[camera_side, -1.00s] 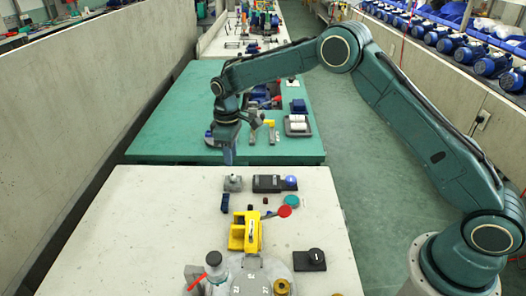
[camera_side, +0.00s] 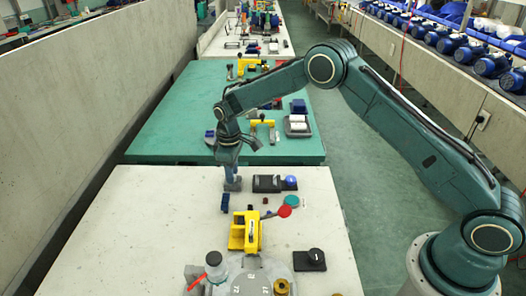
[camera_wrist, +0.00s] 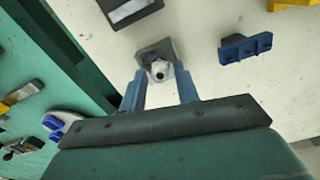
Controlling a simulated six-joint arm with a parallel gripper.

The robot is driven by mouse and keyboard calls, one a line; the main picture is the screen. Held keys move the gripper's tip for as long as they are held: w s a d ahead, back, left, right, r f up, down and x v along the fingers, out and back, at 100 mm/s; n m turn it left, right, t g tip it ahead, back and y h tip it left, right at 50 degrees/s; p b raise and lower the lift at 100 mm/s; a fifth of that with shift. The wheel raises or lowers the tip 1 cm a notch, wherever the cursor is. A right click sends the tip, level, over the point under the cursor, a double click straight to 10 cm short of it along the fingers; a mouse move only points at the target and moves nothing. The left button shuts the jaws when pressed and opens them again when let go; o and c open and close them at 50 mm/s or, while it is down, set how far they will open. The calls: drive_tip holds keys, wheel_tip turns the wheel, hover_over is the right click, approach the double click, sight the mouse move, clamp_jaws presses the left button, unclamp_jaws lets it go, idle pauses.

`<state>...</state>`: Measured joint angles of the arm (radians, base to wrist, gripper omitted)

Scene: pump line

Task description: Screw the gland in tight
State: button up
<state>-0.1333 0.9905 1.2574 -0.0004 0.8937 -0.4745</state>
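A small pale metal piece with a hole in its top, possibly the gland, sits in a square grey block (camera_wrist: 155,50). In the wrist view this piece (camera_wrist: 158,70) lies between my fingertips with gaps on both sides. My gripper (camera_wrist: 160,72) is open, its two blue fingers pointing at the block. In the side view my gripper (camera_side: 232,184) is low over the far part of the pale table and hides most of the block. A grey rounded body (camera_side: 250,275) with a marked top stands at the near edge; I cannot tell where the gland's seat is.
A yellow fixture (camera_side: 244,232) stands mid-table. A blue block (camera_side: 225,202) and a black tray (camera_side: 266,184) flank my gripper. The left side is clear.

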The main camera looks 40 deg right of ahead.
drive_tip(key=shift+f, duration=0.2)
drive_tip(key=shift+c, duration=0.2)
drive_tip(key=c, duration=0.6)
